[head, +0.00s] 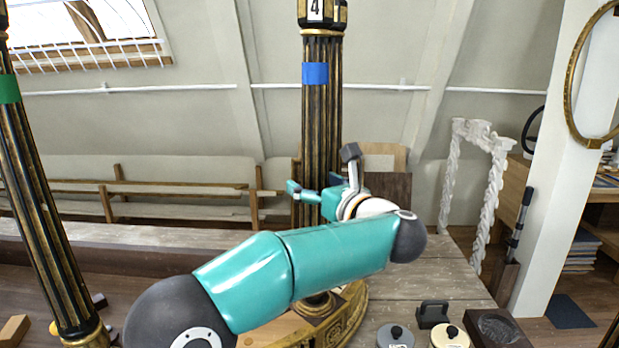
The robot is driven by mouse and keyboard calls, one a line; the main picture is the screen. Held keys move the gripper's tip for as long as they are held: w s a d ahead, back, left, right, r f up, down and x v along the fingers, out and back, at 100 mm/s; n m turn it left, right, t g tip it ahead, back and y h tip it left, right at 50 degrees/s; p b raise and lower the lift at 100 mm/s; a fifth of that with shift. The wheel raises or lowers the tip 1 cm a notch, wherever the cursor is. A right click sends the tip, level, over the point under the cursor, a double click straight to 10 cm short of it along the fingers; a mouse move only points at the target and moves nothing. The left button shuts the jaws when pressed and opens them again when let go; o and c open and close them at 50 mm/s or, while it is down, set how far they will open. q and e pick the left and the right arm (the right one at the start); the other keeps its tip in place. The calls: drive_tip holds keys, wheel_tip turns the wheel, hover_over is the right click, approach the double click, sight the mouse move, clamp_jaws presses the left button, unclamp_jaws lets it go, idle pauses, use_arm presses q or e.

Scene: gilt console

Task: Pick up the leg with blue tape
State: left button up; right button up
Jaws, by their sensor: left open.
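The leg with blue tape (322,120) is a dark fluted column with gilt edges, standing upright in the middle of the head view. Its blue tape (315,74) is near the top, below a block marked 4. My left gripper (303,192) is at the leg's lower half, open, with a finger showing on the leg's left side. I cannot tell whether it touches the leg. My teal left arm hides part of the leg below the gripper. The leg's foot meets a gilt base (345,318). My right gripper is not in view.
Another fluted leg with green tape (40,200) leans at the left. Lidded round containers (395,336) and a dark tray (497,328) are on the wooden table (440,280) at the front right. A white carved frame (448,185) stands behind. A white post (560,160) is at the right.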

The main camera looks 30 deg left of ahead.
sight(322, 76)
use_arm(q)
drive_tip(key=c, duration=1.2)
drive_tip(key=shift+r, duration=0.15)
drive_tip(key=shift+c, duration=1)
drive_tip(key=shift+r, duration=0.85)
wheel_tip(322, 76, up, 10)
drive_tip(key=shift+f+p, duration=0.25)
drive_tip(key=shift+p, duration=0.15)
wheel_tip(322, 76, up, 7)
drive_tip(key=p, duration=0.3)
drive_tip(key=shift+r+p, duration=0.45)
drive_tip(key=shift+r, duration=0.4)
drive_tip(key=shift+d, duration=0.1)
